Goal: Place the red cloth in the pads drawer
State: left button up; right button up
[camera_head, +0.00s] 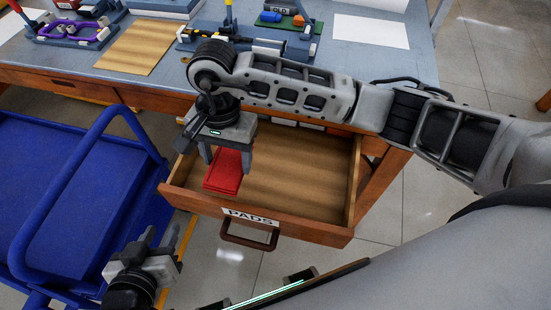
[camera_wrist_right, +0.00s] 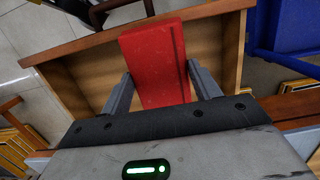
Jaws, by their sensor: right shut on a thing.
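The red cloth (camera_head: 223,172) is a flat folded rectangle over the left part of the open pads drawer (camera_head: 300,215). My right gripper (camera_head: 228,168) points down over the drawer and is shut on the cloth. In the right wrist view the cloth (camera_wrist_right: 156,62) sits between the two fingers, its far end overlapping the drawer's wooden wall. I cannot tell whether the cloth touches the drawer floor. The drawer bears a PADS label and a dark handle. My left gripper (camera_head: 158,238) is empty at the lower left, its fingers apart, away from the drawer.
The table (camera_head: 280,28) above the drawer holds blue fixtures, a wooden board (camera_head: 140,46) and a white sheet (camera_head: 370,31). A blue cart (camera_head: 80,190) stands left of the drawer. The right part of the drawer floor is bare.

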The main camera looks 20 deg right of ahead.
jog(key=p, duration=0.1)
send_over(282, 172)
jog(key=a, duration=0.4)
notch_tip(282, 172, down, 4)
jog(key=d+f, duration=0.1)
jog(key=f, duration=0.1)
jog(key=d+f, duration=0.2)
jog(key=shift+w+d, duration=0.1)
jog(key=shift+w+d+f, duration=0.1)
jog(key=shift+d+f, duration=0.25)
jog(key=shift+f, duration=0.1)
jog(key=shift+d+f, duration=0.15)
jog(key=shift+f, duration=0.75)
jog(key=shift+d+f, duration=0.1)
jog(key=shift+f, duration=0.8)
jog(key=shift+w+f+b, duration=0.1)
jog(key=shift+f+b, duration=0.1)
jog(key=shift+b, duration=0.1)
jog(key=o, duration=1)
jog(key=shift+c, duration=0.2)
jog(key=shift+r, duration=0.1)
